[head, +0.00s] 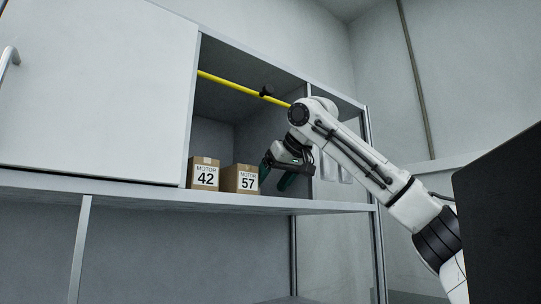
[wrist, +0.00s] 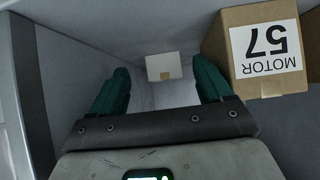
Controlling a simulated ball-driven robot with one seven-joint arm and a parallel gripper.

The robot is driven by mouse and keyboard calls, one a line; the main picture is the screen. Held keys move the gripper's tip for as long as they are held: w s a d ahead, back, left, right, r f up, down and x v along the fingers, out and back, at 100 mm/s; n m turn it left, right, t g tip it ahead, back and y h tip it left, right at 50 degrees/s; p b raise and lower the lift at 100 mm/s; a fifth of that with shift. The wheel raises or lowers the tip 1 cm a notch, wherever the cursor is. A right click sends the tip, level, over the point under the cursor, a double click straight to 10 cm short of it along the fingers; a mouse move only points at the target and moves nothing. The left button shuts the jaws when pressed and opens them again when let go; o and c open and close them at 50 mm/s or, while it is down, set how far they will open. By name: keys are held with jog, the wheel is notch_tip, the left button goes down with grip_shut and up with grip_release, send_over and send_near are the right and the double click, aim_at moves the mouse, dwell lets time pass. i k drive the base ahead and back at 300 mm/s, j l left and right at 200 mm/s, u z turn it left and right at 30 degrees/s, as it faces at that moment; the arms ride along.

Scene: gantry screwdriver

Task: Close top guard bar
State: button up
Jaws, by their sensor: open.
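The yellow guard bar (head: 232,81) runs across the upper part of the open cabinet bay in the head view, sloping down to the right in the picture. A black knob (head: 266,91) sits on it. Its right end is hidden behind my arm, and I cannot tell whether it is latched. My gripper (head: 275,178) is below the bar, in front of the bay and just right of the MOTOR 57 box (head: 240,179). In the wrist view its two green fingers (wrist: 161,88) are spread apart with nothing held. The bar does not show in the wrist view.
The MOTOR 42 box (head: 204,174) stands left of the MOTOR 57 box on the shelf (head: 130,188). The MOTOR 57 box is close by my right finger in the wrist view (wrist: 264,52). A small pale box (wrist: 163,66) lies farther off. A white panel (head: 100,90) covers the left bay.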

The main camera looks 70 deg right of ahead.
aim_at(268, 90)
jog(key=k+j, duration=0.75)
jog(key=k, duration=0.1)
